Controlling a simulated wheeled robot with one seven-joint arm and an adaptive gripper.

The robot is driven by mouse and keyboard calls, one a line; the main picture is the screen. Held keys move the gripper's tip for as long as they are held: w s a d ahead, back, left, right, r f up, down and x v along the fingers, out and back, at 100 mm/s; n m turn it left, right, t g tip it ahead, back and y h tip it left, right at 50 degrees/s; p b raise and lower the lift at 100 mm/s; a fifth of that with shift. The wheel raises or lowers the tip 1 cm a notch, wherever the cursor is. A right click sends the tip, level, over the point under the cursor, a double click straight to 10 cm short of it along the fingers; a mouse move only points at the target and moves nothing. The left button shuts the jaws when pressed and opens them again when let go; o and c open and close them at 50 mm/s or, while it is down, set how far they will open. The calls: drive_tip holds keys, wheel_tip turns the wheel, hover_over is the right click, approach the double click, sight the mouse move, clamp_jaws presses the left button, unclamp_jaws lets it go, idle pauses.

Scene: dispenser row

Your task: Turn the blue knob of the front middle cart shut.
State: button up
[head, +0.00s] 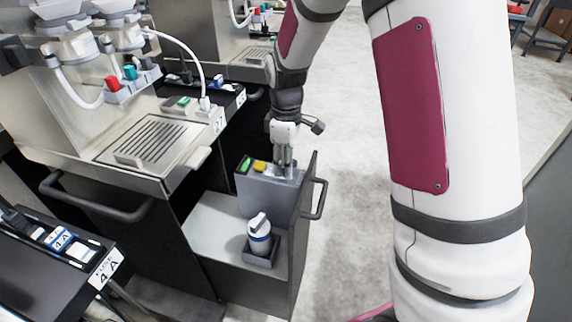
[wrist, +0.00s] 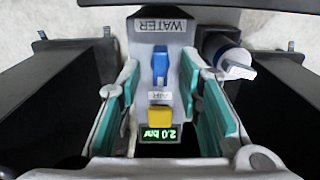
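The blue knob (wrist: 160,62) sits on a grey valve block (wrist: 175,30) under a WATER label in the wrist view. Its handle lies lengthwise along the block. In the head view my gripper hides it. My gripper (head: 284,165) points down over the block (head: 270,190), which is on the pulled-out part of the cart (head: 215,225). In the wrist view my gripper (wrist: 160,78) is open, with teal finger pads left and right of the block and nothing held. Whether the fingers touch the block cannot be told.
A yellow knob (wrist: 160,116) and a green display (wrist: 160,134) reading about 2.0 bar are close to the blue knob. A white-capped bottle (head: 259,240) stands in a holder beside the block. A black handle (head: 318,199) is at right. Floor beyond is clear.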

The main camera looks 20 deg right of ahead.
drive_tip(key=shift+f, duration=0.45)
clamp_jaws()
